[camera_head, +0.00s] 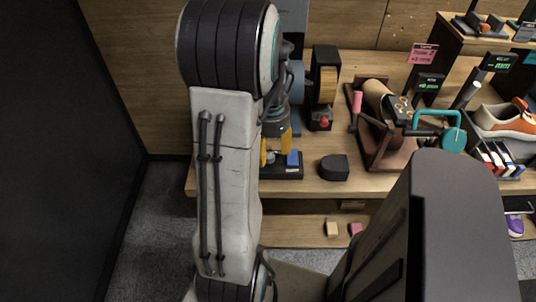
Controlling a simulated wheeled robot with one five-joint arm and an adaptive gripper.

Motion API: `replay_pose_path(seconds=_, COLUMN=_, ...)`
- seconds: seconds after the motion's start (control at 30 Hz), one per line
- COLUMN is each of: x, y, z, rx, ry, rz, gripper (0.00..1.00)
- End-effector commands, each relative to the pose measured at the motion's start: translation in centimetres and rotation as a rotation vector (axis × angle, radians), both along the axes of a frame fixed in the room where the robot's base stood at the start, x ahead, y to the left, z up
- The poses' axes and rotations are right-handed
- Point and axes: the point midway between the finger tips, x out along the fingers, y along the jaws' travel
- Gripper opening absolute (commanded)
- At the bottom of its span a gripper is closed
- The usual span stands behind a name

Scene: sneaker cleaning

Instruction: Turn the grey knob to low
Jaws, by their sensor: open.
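My gripper (275,154) is partly hidden behind my own arm. Its orange-yellow fingers point down, apart, over a small black base (285,173) near the table's front edge. A blue block (293,158) sits on the right of that base. I cannot make out the grey knob; it may be hidden by my arm or gripper. To the right stands a dark machine (322,62) with a tan wheel and a red button (323,122) low on its front. I cannot read any low mark or setting.
A dark rounded block (334,167) lies right of the black base. Further right are a brown stand (388,155) with a tan roll, a teal-handled tool (453,138) and an orange-white sneaker (505,120). Two small blocks lie on the lower shelf (296,233).

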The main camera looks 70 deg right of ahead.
Motion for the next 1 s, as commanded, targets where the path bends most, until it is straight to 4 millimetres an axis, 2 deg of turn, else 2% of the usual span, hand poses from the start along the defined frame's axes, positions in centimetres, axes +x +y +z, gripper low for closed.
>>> replay_pose_path(seconds=0.23, x=0.0, y=0.0, z=-2.0, rx=0.001, ry=0.0, rz=0.001, gripper=0.53)
replay_pose_path(seconds=0.6, x=0.0, y=0.0, z=-2.3, rx=0.0, ry=0.0, rz=0.001, gripper=0.53)
replay_pose_path(seconds=0.63, x=0.0, y=0.0, z=-2.3, rx=0.0, ry=0.0, rz=0.001, gripper=0.56)
replay_pose_path(seconds=1.0, x=0.0, y=0.0, z=-2.3, rx=0.0, ry=0.0, rz=0.001, gripper=0.23)
